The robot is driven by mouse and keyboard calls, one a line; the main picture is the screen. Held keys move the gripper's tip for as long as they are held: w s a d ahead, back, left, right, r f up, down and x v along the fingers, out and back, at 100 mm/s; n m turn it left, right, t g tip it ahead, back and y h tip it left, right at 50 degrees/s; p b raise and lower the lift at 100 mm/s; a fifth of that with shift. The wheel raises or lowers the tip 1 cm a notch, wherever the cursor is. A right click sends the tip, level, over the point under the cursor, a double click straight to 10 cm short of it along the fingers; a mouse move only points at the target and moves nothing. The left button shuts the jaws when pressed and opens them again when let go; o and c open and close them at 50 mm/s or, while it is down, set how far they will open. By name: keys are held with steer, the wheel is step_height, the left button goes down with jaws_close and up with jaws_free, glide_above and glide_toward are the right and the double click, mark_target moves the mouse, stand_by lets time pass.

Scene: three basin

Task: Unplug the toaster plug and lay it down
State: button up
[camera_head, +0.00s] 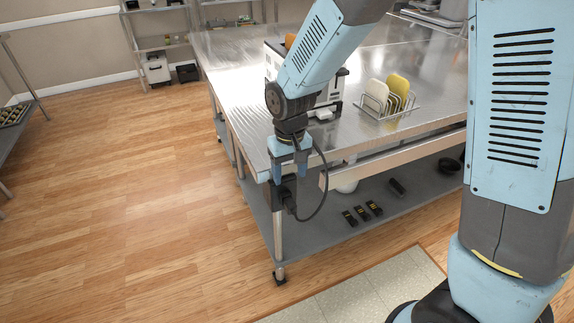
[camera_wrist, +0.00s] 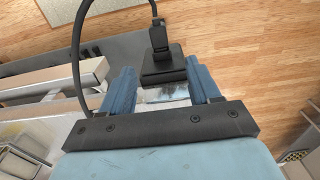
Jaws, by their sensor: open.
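The toaster (camera_head: 273,62), a pale box, stands on the metal table, partly hidden behind my arm. The black plug (camera_head: 289,203) sits in a dark socket block (camera_head: 278,194) at the table's near corner, below the top. A black cord (camera_head: 325,190) loops down to it. In the wrist view the plug (camera_wrist: 159,40) stands in the square black socket block (camera_wrist: 165,70), just beyond the fingertips. My gripper (camera_head: 290,178) is open just above the plug and block. In the wrist view its blue fingers (camera_wrist: 162,80) are spread with no plug between them.
The metal table (camera_head: 225,55) has a lower shelf (camera_head: 330,225) holding several dark small items. A rack (camera_head: 380,112) with white and yellow boards stands on top. The wooden floor (camera_head: 130,200) at left is clear. A pale mat (camera_head: 370,290) lies in front.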

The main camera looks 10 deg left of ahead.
mark_target(289, 201)
step_height(289, 201, down, 12)
steer(key=shift+r, duration=0.15)
stand_by(0.4)
steer(key=shift+c, duration=0.3)
jaws_close()
stand_by(0.6)
